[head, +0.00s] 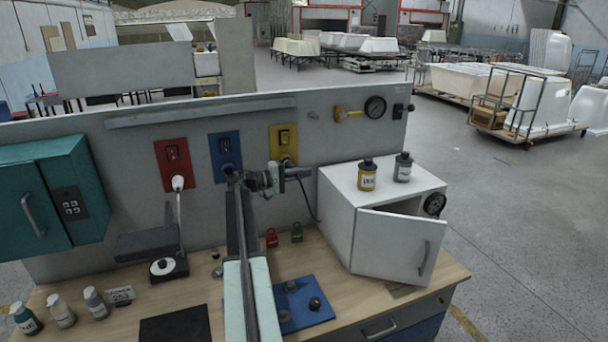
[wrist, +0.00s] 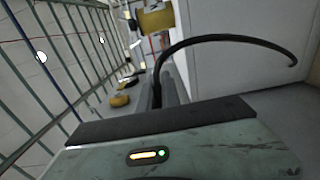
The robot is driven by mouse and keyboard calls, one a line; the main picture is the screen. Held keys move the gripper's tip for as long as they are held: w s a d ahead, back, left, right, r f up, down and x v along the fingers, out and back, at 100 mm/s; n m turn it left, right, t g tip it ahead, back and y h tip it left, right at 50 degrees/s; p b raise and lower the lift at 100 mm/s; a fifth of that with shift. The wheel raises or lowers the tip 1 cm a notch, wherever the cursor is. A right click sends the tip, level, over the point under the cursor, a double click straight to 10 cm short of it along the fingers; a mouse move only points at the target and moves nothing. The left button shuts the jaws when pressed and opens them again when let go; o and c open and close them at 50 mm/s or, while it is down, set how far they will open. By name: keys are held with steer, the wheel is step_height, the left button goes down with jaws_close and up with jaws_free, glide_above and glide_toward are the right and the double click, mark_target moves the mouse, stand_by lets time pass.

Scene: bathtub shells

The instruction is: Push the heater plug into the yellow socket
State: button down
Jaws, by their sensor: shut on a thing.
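The yellow socket (head: 283,135) is on the grey back panel, right of the blue socket (head: 225,148) and red socket (head: 172,156). My gripper (head: 282,174) is just in front of the yellow socket's lower edge and is shut on the heater plug, whose body is mostly hidden. In the wrist view a black cable (wrist: 225,38) leaves the spot between my fingers (wrist: 157,92) and curves right.
A white cabinet (head: 340,215) with its door ajar stands close on the right, two bottles on top. A teal box (head: 55,190) hangs left. A blue plate (head: 305,290) lies on the wooden bench (head: 205,290).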

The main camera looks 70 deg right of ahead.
steer(key=shift+w+d, duration=0.8)
steer(key=shift+d, duration=0.1)
steer(key=c, duration=1.5)
jaws_free()
steer(key=shift+w, duration=0.1)
steer(key=v, duration=0.7)
steer(key=shift+w+a, duration=0.25)
